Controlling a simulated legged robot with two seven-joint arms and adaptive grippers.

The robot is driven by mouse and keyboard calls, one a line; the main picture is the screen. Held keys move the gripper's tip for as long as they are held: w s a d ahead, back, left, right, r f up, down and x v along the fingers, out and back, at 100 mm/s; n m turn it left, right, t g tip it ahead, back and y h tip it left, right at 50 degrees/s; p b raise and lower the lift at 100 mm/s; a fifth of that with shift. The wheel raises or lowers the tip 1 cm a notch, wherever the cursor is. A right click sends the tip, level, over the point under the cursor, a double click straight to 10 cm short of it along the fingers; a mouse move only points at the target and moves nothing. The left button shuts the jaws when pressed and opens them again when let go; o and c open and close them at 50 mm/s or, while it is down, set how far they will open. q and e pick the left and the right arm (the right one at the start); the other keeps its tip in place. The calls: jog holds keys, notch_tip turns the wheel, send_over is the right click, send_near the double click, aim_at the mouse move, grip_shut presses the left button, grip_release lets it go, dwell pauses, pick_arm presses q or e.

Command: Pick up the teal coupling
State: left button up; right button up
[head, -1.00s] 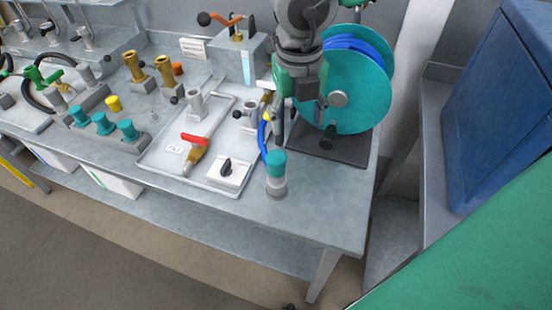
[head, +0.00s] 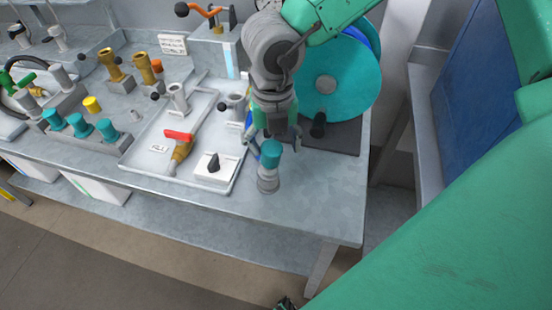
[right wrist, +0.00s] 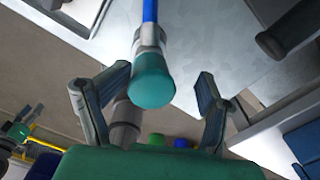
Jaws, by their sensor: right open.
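The teal coupling (head: 270,152) stands upright at the front of the bench, above a grey cylindrical base (head: 268,181). A blue hose comes down to it from behind. In the right wrist view the teal coupling (right wrist: 153,82) shows large, with a grey collar and the blue hose beyond it. My right gripper (head: 273,136) is open, with its fingers on either side of the coupling's top. In the right wrist view the coupling sits between the open fingers, with gaps on both sides. I cannot tell whether any finger touches it.
A teal reel (head: 335,75) stands behind and right of the gripper. A grey tray (head: 190,178) with a red-handled valve (head: 180,145) and a white switch box (head: 214,172) lies to the left. Several other teal parts (head: 79,125) stand farther left. The bench's front right is clear.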

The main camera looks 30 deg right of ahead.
aim_at(260, 174)
jog(key=a+f, duration=0.2)
jog(key=a, duration=0.1)
jog(key=shift+w+a+f, duration=0.2)
jog(key=shift+f, duration=0.05)
jog(key=shift+a+r, duration=0.1)
jog(key=shift+s+d, duration=0.1)
jog(key=shift+d, duration=1.3)
jog(key=c, duration=1.2)
jog(key=shift+d+f, duration=0.2)
jog(key=shift+d, duration=0.05)
grip_shut()
jog(key=shift+a+r, duration=0.1)
jog(key=shift+a, duration=0.6)
jog(key=shift+a+r, duration=0.15)
jog(key=shift+r, duration=0.15)
jog(key=r, duration=0.3)
jog(key=r+p, duration=0.1)
jog(key=r, duration=0.4)
jog(key=shift+d+r, duration=0.3)
jog(key=shift+a+r, duration=0.1)
jog(key=shift+r, duration=0.2)
pick_arm(q)
jog(key=shift+w+a+r, duration=0.15)
jog(key=shift+a+r, duration=0.05)
jog(key=shift+a, duration=0.85)
pick_arm(e)
jog(key=shift+a+r, duration=0.15)
jog(key=shift+a, duration=0.05)
